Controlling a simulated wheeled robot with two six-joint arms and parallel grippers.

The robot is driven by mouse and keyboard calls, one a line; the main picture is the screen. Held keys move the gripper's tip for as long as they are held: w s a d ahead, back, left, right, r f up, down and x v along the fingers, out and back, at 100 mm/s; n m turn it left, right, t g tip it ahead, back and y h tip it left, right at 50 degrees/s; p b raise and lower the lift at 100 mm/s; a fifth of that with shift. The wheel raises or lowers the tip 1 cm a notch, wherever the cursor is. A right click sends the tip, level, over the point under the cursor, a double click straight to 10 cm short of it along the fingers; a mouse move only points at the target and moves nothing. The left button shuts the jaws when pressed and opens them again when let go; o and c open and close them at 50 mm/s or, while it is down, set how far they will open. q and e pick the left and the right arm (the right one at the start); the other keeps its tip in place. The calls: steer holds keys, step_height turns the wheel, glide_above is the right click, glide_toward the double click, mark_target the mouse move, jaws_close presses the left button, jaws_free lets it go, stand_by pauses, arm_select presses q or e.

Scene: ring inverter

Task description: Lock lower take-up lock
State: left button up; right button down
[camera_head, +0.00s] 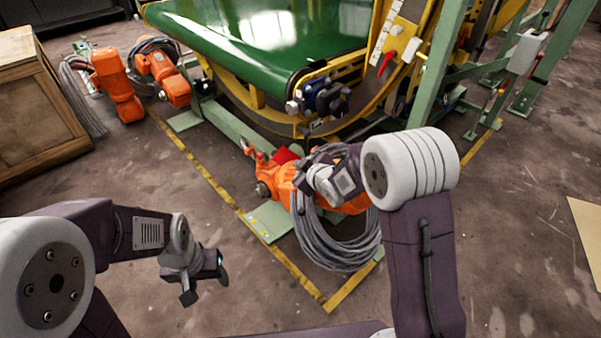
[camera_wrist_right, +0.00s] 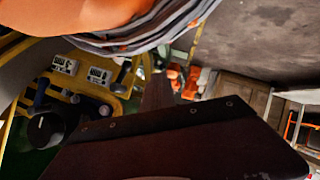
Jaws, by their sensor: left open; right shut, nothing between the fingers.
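I cannot tell for sure which part is the lower take-up lock. In the head view a red lever (camera_head: 387,62) sits on a yellow plate at the upper right of the machine. Blue and black fittings (camera_head: 322,98) sit at the near end of the green belt (camera_head: 265,45). My left gripper (camera_head: 205,283) is open and empty over the floor, clear of the machine. My right gripper is shut and empty; its dark finger shows in the right wrist view (camera_wrist_right: 157,93), near a yellow plate (camera_wrist_right: 105,92) with white-labelled units. Its tips are hidden in the head view.
An orange robot arm (camera_head: 278,178) with a grey cable bundle (camera_head: 335,245) stands below my right wrist, close to it. Another orange unit (camera_head: 117,85) is at the left, beside a wooden crate (camera_head: 35,105). The floor at front left is clear.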

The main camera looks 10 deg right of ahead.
steer(key=s, duration=0.4)
steer(key=shift+s+r+p, duration=0.3)
steer(key=shift+r, duration=0.1)
